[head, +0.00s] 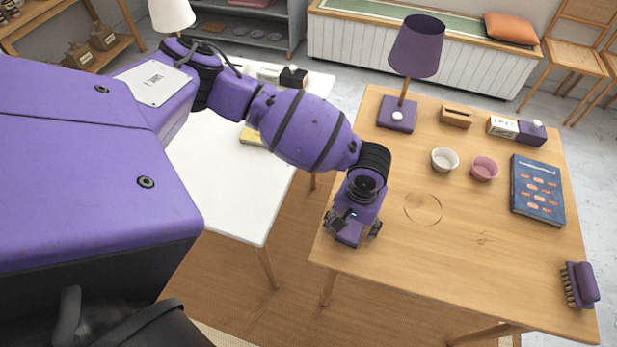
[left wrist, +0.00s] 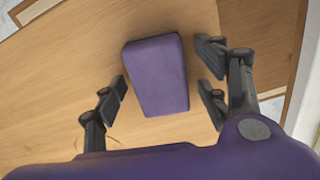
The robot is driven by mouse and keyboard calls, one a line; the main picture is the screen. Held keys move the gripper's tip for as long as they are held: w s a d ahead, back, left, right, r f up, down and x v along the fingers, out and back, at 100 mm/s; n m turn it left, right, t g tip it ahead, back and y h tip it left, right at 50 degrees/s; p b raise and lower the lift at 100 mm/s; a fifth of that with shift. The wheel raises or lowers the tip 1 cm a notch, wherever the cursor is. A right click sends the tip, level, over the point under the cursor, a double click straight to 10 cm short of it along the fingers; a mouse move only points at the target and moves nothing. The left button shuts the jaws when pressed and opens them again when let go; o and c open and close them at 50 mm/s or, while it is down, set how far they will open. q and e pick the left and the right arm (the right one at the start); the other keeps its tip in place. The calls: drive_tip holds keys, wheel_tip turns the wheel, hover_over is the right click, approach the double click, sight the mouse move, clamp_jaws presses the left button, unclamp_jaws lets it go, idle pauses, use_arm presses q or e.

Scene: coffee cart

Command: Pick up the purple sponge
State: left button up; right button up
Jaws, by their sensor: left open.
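The purple sponge (left wrist: 157,75) is a plain block on the wooden table (left wrist: 60,75), seen in the left wrist view. My left gripper (left wrist: 166,84) is open, with one finger to the left of the sponge and the other finger's pads to its right. Gaps show between the fingers and the sponge's sides. In the head view my left gripper (head: 352,232) points down over the table's left edge area. There I cannot tell the sponge apart from the purple gripper body, which hides it at least in part. My right gripper is in neither view.
A purple lamp (head: 416,48), a white bowl (head: 445,159), a pink bowl (head: 484,169), a blue book (head: 537,190) and a purple brush (head: 581,285) stand or lie on the wooden table. A white table (head: 218,190) is to the left. The table's front middle is clear.

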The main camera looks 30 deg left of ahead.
sight(353, 224)
use_arm(q)
drive_tip(key=shift+r, duration=0.1)
drive_tip(key=c, duration=1)
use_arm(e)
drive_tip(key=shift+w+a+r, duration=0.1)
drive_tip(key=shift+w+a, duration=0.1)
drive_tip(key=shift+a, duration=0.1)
use_arm(q)
drive_tip(key=shift+w+r, duration=0.1)
drive_tip(key=shift+r, duration=0.05)
